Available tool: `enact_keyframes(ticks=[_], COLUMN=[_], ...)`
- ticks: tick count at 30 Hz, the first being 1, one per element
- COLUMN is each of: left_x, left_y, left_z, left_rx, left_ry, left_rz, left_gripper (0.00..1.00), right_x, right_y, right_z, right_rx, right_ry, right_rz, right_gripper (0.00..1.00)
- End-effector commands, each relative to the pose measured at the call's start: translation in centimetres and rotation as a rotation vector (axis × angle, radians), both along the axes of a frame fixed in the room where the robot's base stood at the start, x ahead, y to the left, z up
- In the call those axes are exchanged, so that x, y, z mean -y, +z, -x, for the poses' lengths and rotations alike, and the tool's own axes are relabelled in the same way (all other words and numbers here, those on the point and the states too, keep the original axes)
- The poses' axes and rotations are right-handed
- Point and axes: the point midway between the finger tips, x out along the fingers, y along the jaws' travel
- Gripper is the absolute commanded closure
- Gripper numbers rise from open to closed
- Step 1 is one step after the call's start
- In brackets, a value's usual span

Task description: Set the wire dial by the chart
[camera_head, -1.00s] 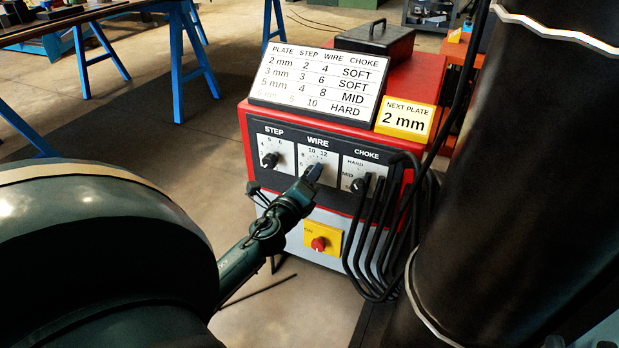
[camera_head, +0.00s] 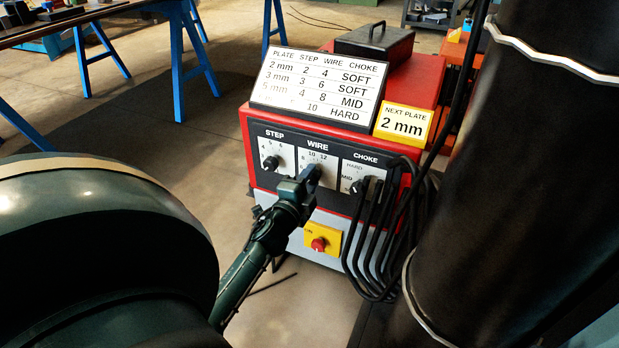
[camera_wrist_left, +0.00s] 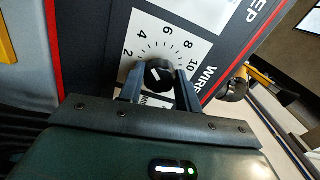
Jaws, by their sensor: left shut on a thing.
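The wire dial (camera_wrist_left: 159,75) is a black knob on a white scale (camera_wrist_left: 178,40) in the left wrist view. My left gripper (camera_head: 308,176) is shut on this knob, one finger on each side; the gripper also shows in the left wrist view (camera_wrist_left: 159,86). A white line on the knob slants to the upper left, toward the low numbers; its exact number is unclear. In the head view the gripper hides the knob. The chart (camera_head: 319,90) lists wire 4 for 2 mm plate. A yellow card (camera_head: 403,123) reads "NEXT PLATE 2 mm". My right gripper is not seen.
The step dial (camera_head: 271,163) is left of the wire dial, and the choke dial (camera_head: 356,187) is right of it. Black cables (camera_head: 375,245) hang over the panel's right side. A red knob on a yellow plate (camera_head: 319,244) sits below.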

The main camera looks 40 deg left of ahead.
Motion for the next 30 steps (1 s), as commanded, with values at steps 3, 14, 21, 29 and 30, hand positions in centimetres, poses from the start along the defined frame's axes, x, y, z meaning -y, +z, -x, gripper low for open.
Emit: enact_keyframes(ticks=[3,14,21,29,30], left_x=[0.07,0.06,0.06,0.03,0.02], left_y=[-0.04,-0.1,-0.1,-0.05,-0.05], left_z=[0.03,0.02,0.02,0.0,0.0], left_rx=[0.007,0.013,0.013,0.013,0.013], left_ry=[-0.001,0.0,0.0,0.0,0.0], left_rz=[0.029,0.047,0.046,0.045,0.045], left_gripper=[0.89,0.89,0.61,0.45,0.45], right_x=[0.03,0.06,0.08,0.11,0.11], right_y=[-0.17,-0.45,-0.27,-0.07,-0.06], right_z=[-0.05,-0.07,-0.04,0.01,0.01], right_rx=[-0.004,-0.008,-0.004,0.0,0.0], right_ry=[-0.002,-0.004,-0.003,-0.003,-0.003], right_rz=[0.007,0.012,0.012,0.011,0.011], right_gripper=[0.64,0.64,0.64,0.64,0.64])
